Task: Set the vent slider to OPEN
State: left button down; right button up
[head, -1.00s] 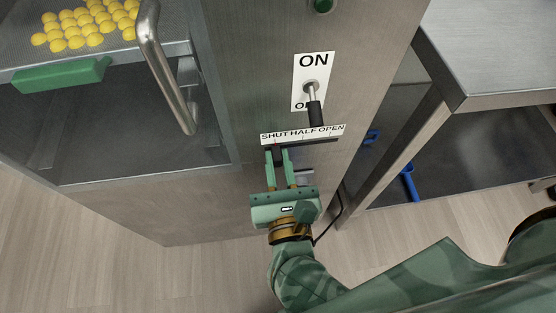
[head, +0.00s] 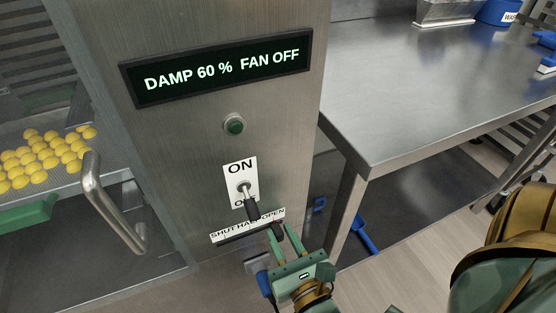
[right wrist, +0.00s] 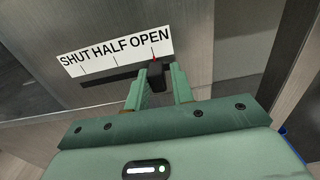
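The vent slider has a black knob (right wrist: 157,73) in a dark slot under a white label (right wrist: 115,52) reading SHUT, HALF, OPEN. In the right wrist view its red pointer lines up with the mark under OPEN, at the slot's right end. My right gripper (right wrist: 160,80) has one finger on each side of the knob. The left finger looks close against it, and a narrow gap seems to show on the right. In the head view my right gripper (head: 282,230) is at the label's right end and hides the knob. My left gripper is not in view.
Just above the label is a toggle switch (head: 247,194) with an ON plate. Higher are a green button (head: 234,125) and a display (head: 220,68) reading DAMP 60 % FAN OFF. A door handle (head: 108,205) stands out at left. A steel table (head: 420,90) is at right.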

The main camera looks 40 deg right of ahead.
jog(key=shift+o, duration=0.9)
jog(key=shift+s+d, duration=0.1)
